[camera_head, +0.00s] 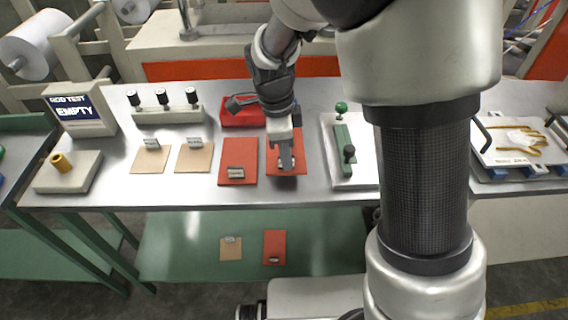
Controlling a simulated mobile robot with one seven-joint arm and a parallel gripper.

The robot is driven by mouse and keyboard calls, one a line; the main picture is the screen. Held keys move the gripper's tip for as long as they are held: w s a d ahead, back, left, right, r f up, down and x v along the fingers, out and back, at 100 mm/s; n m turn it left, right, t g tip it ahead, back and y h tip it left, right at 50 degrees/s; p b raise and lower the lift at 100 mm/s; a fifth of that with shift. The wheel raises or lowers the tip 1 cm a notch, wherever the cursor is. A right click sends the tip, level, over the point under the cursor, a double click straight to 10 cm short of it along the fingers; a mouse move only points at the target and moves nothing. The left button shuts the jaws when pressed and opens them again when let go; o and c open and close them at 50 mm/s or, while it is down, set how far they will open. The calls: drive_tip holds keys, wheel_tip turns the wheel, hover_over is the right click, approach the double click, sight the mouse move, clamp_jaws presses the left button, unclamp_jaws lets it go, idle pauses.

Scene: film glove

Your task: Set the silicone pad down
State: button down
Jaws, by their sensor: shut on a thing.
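My gripper (285,165) points down over the steel bench at the centre. It is shut on an orange-red pad (296,141), which I take to be the silicone pad. The pad lies flat and level, and my gripper covers its middle and its gripped part. I cannot tell whether the pad touches the bench top or hangs slightly above it. A similar orange-red pad (238,153) with a small metal clip lies just to its left, with a narrow gap.
Two tan pads (151,160) with clips lie further left. A red tray (241,113) sits behind. A white plate with a green bar (342,135) is close on the right. More pads (274,245) lie on the green lower shelf. My arm hides the bench's right part.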

drive_tip(key=shift+f, duration=1.5)
drive_tip(key=shift+f, duration=0.1)
drive_tip(key=shift+f+b, duration=0.15)
drive_tip(key=shift+b, duration=0.2)
drive_tip(key=c, duration=1.9)
unclamp_jaws()
